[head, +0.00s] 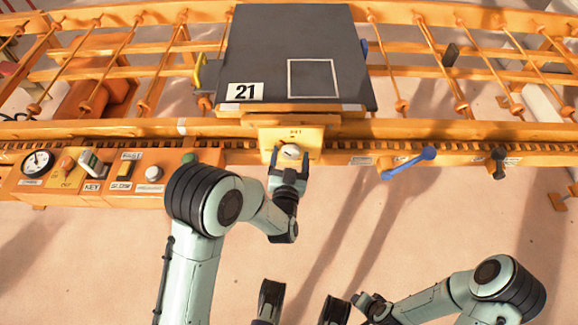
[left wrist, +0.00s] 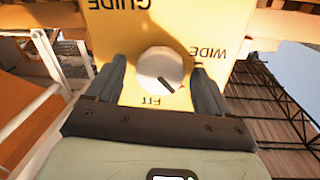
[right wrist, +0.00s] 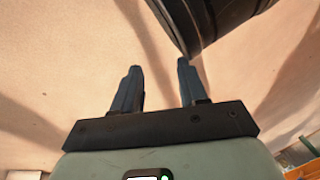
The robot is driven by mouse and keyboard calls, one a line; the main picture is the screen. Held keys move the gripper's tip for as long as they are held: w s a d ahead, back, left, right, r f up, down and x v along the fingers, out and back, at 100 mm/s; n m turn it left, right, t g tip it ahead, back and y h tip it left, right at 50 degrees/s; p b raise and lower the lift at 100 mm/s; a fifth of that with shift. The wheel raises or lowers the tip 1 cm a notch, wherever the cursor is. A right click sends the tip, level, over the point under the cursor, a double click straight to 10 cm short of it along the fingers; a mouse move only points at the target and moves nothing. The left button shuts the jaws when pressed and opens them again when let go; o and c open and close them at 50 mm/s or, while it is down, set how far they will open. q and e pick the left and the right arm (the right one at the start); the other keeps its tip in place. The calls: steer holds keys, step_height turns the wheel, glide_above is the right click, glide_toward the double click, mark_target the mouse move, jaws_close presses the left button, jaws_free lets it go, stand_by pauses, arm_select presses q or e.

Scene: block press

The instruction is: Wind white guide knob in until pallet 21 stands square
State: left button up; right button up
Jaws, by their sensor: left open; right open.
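The white guide knob (head: 290,152) sits on a yellow plate (head: 312,137) below the pallet. In the left wrist view the knob (left wrist: 160,68) has a dark pointer line aimed down and right, between the upside-down FIT and WIDE labels. My left gripper (head: 289,168) is open, its fingers on either side of the knob; contact cannot be told. Pallet 21 (head: 270,50) is a dark slab on the conveyor; its front edge looks slightly lower at the right. My right gripper (right wrist: 156,75) is open and empty above the floor, away from the knob.
A control panel with a gauge (head: 37,162), a key switch (head: 92,162) and a white button (head: 153,173) is at the left. A blue handle (head: 408,163) and a dark knob (head: 499,154) are on the rail at the right. The floor in front is clear.

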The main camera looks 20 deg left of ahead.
arm_select(q)
steer(key=s+d+p, duration=0.1)
steer(key=s+d, duration=0.1)
steer(key=s, duration=1.1)
steer(key=shift+d+r, duration=0.2)
steer(key=shift+d, duration=0.1)
arm_select(e)
steer(key=shift+w+a+r, duration=0.2)
steer(key=shift+r, duration=0.4)
steer(key=shift+w+a+r, duration=0.15)
steer(key=shift+a+r, duration=0.05)
steer(key=shift+r, duration=0.35)
arm_select(q)
steer(key=shift+f, duration=0.1)
